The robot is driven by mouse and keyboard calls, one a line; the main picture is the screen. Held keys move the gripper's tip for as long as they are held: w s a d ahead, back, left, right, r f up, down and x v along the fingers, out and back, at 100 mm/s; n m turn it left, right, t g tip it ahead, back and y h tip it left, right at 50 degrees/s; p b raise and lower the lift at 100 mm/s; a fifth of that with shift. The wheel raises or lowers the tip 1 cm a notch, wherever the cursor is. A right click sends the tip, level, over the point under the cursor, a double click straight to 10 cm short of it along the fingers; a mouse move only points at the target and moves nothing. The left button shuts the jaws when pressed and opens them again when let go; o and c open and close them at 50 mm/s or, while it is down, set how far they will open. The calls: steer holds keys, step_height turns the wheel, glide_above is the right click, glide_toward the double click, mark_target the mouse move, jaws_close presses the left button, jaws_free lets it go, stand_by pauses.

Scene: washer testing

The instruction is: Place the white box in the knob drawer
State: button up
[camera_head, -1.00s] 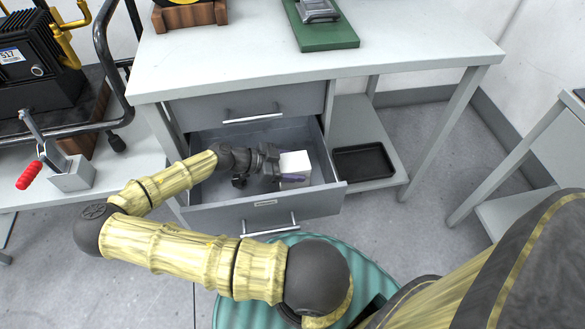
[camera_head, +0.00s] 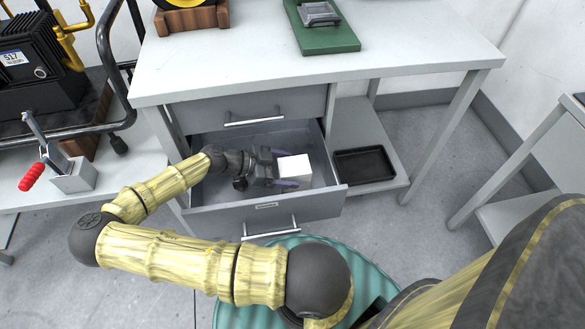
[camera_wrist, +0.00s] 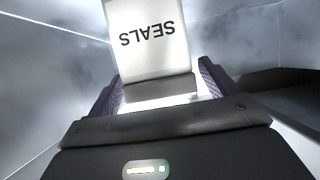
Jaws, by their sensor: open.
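The white box (camera_head: 294,168) is inside the open lower drawer (camera_head: 330,205) of the grey desk, towards its right side. In the wrist view the box (camera_wrist: 148,40) shows the word "SEALS" upside down. My gripper (camera_head: 284,168) is low in the drawer, reaching in from the left. Its purple-grey fingers stand open on either side of the box's near end, as the wrist view also shows (camera_wrist: 158,88). Whether a finger touches the box I cannot tell. The box's underside is hidden.
The closed upper drawer (camera_head: 252,107) is just above the open one. The tabletop (camera_head: 400,50) holds a green board (camera_head: 325,36) with a grey part. A black tray (camera_head: 364,165) lies on the shelf to the right. A ribbed teal thing (camera_head: 335,254) is below the drawer.

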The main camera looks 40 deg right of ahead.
steer(key=p+v, duration=0.1)
steer(key=v, duration=0.8)
steer(key=shift+a+p, duration=0.25)
steer(key=shift+p, duration=0.1)
steer(key=shift+w, duration=0.1)
stand_by(0.7)
